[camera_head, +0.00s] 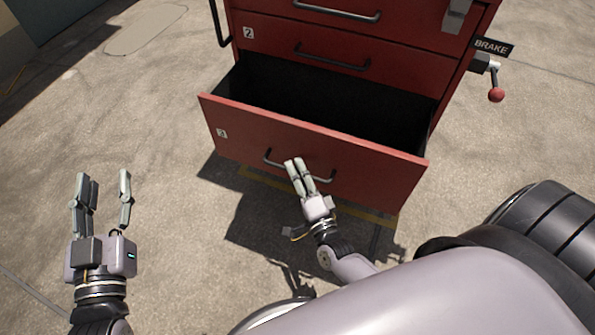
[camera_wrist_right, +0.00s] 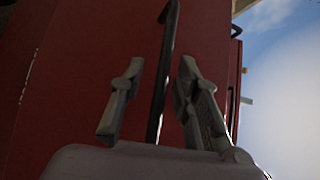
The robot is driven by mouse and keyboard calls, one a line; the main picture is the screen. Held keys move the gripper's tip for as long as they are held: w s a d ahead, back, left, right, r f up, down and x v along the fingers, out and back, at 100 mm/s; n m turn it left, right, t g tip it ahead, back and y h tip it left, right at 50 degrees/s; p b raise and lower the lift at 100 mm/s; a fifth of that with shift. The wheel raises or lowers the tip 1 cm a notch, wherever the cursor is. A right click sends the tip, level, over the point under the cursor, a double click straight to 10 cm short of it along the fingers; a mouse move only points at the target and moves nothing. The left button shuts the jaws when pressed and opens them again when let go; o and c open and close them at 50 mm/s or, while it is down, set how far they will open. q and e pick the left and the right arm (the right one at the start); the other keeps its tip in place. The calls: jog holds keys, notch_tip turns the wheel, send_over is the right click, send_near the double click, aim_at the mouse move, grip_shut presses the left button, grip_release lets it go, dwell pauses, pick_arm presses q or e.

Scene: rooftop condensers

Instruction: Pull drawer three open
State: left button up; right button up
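Drawer three (camera_head: 320,153) is the lowest drawer of the red cabinet, labelled 3 on its front. It stands pulled far out, with its dark, empty-looking inside showing. Its grey bar handle (camera_head: 329,178) is on the front. My right gripper (camera_head: 298,165) is at the handle. In the right wrist view the handle (camera_wrist_right: 162,85) runs between the two fingers of my right gripper (camera_wrist_right: 158,95), with a visible gap on each side, so the fingers are open around it. My left gripper (camera_head: 103,180) is open and empty, over the floor left of the drawer.
Drawer two (camera_head: 335,55) above is shut. A BRAKE sign (camera_head: 492,47) and a red-knobbed lever (camera_head: 495,94) are on the cabinet's right side. A black side bar (camera_head: 217,24) is at its left. The concrete floor left of the cabinet is clear.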

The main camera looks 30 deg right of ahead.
jog(key=s+f, duration=0.1)
jog(key=s, duration=1.1)
jog(key=shift+a+f, duration=0.3)
jog(key=shift+a, duration=0.15)
